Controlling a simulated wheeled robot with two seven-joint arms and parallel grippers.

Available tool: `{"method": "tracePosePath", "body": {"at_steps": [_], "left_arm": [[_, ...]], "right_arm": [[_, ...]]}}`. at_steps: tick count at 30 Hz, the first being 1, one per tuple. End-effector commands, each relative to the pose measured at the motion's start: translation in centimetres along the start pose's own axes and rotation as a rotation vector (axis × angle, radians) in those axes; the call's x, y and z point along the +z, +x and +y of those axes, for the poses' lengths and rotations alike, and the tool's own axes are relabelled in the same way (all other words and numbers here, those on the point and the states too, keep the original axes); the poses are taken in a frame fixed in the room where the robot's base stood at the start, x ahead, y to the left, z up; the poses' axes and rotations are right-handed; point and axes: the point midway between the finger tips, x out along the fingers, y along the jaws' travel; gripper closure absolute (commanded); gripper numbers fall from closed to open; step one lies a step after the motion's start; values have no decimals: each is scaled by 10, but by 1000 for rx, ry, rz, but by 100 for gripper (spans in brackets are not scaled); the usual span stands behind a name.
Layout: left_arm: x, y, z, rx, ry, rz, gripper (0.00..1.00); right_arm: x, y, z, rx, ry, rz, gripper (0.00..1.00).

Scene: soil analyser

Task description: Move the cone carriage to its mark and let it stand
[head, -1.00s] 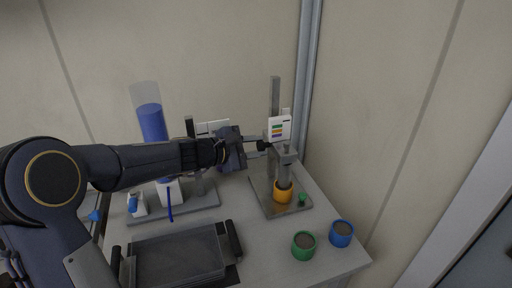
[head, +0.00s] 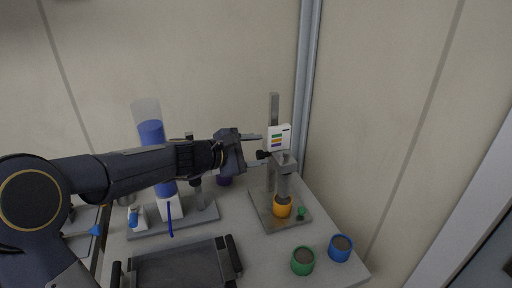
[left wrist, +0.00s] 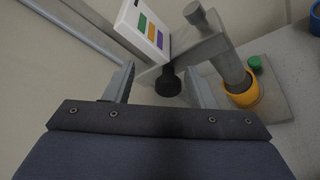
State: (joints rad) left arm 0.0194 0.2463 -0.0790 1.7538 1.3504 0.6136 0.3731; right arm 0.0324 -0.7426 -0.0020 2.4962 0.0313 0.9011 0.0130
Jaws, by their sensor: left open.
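The cone carriage (head: 285,160) is a grey block on an upright post (head: 273,110). A black knob (head: 262,155) sticks out at its left, and a grey shaft hangs down into or just over an orange cup (head: 282,207); which one I cannot tell. A white card (head: 278,138) with coloured stripes sits at the carriage. My left gripper (head: 260,150) is open, its fingers pointing right at the knob. In the left wrist view the knob (left wrist: 168,82) shows between the spread fingertips (left wrist: 158,82), with gaps on both sides. My right gripper is out of view.
A green cup (head: 302,261) and a blue cup (head: 340,248) stand at the table's front right. A tall blue cylinder (head: 153,150) stands on a rack (head: 190,218) behind my left arm. A dark tray (head: 180,265) is at the front. A wall is close behind.

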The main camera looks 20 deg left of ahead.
Motion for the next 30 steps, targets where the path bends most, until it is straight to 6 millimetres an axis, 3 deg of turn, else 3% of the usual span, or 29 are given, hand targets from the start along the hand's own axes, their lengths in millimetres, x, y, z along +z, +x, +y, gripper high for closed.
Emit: {"method": "tracePosePath", "body": {"at_steps": [1, 7, 15, 21, 30], "left_arm": [[15, -10, 4, 4, 3, -3, 50], [57, -38, 10, 4, 4, -2, 50], [100, -74, -14, 2, 2, -1, 50], [118, -89, -23, 1, 2, -1, 50], [122, -93, -27, 1, -1, 1, 50]], "right_arm": [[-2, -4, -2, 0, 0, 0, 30], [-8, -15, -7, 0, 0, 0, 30], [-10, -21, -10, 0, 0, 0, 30], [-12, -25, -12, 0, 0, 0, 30], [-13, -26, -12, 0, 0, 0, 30]]}}
